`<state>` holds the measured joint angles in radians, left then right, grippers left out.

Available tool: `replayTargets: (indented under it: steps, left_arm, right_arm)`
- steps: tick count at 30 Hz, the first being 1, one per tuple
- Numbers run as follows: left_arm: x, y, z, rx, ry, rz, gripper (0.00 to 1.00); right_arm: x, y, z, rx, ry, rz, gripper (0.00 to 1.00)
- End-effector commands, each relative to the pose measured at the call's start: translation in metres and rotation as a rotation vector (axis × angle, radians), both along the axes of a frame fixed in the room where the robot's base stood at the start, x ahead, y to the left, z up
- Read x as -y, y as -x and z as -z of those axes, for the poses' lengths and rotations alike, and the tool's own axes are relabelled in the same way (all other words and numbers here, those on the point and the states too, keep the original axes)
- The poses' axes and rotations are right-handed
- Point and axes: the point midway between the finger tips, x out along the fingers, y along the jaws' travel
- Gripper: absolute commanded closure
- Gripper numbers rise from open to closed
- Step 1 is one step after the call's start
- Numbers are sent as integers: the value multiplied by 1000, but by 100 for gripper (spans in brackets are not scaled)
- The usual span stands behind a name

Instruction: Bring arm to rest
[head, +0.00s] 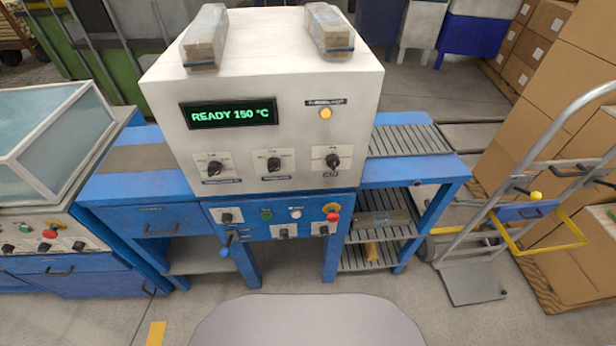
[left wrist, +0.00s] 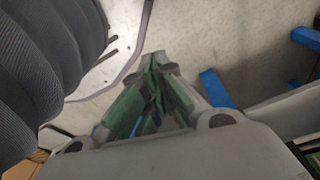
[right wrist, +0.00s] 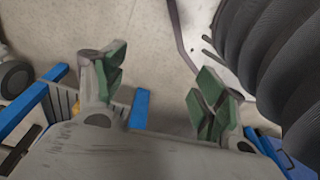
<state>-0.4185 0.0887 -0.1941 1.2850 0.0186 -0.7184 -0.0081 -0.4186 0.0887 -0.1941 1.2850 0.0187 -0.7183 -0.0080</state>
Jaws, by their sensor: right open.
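My left gripper (left wrist: 158,68) shows in the left wrist view with its green-padded fingers together and nothing visible between them. Neither gripper appears in the head view. The white machine (head: 275,110) stands straight ahead on a blue frame, and its green display (head: 232,112) reads "READY 150 °C". An amber lamp (head: 325,113) is lit on its front. Both grippers are apart from the machine.
A slatted roller shelf (head: 410,140) is right of the machine, with lower racks beneath. A hand truck (head: 520,210) and stacked cartons (head: 560,100) stand at the right. A glass-topped cabinet (head: 50,140) stands at the left. The near floor is clear.

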Motion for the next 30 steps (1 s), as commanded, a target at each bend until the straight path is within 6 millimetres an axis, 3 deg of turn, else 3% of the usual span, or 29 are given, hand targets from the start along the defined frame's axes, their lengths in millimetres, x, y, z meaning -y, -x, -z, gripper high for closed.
replayTargets:
  steps: [30]
  left_arm:
    - [-36,106,-19,-32,-29,3,100]
  right_arm:
    - [36,106,-19,-32,29,-3,29]
